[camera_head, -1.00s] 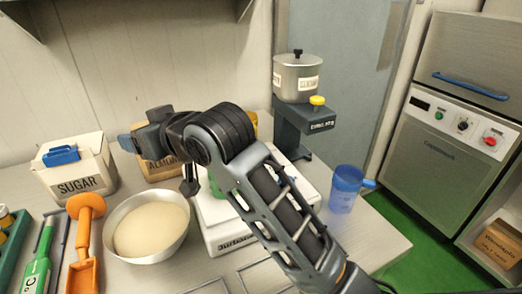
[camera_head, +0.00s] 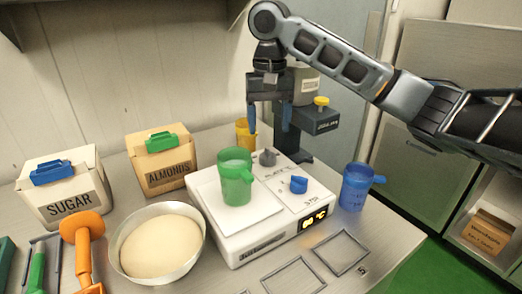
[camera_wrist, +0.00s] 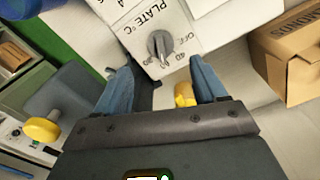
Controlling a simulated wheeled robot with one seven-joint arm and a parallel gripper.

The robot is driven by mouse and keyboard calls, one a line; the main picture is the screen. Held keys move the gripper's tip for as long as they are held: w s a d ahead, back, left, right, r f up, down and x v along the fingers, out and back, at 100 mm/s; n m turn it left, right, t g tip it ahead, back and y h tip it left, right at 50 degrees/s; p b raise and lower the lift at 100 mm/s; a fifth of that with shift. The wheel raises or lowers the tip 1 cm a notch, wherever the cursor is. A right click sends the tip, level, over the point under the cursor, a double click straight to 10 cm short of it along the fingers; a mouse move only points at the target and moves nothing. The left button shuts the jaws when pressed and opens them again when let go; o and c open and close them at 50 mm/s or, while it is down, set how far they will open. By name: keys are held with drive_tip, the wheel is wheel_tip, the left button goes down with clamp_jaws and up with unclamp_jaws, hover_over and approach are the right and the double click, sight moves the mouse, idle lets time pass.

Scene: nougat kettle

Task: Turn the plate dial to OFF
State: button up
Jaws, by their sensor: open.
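The plate dial (camera_head: 267,157) is a grey knob on the back of the white hot plate (camera_head: 262,240). In the wrist view the dial (camera_wrist: 159,45) sits below the "PLATE °C" print, with OFF to its right and numbers along its lower side. Its ridge runs toward the lower numbers, not toward OFF; the exact mark is hard to read. My gripper (camera_head: 269,122) is open and empty above the dial, fingers pointing down. In the wrist view my gripper (camera_wrist: 161,75) has its fingers apart, either side of the dial's line, not touching it.
A yellow cup (camera_head: 244,135) is close behind the grey dial. A stand with a pot (camera_head: 305,85) rises behind; a blue cup (camera_head: 355,188) is right.

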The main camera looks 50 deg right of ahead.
sight(268, 151)
wheel_tip(268, 151, down, 7)
drive_tip(key=shift+f+b, duration=0.2)
drive_tip(key=shift+b, duration=0.2)
drive_tip(key=shift+c, duration=0.4)
drive_tip(key=c, duration=1)
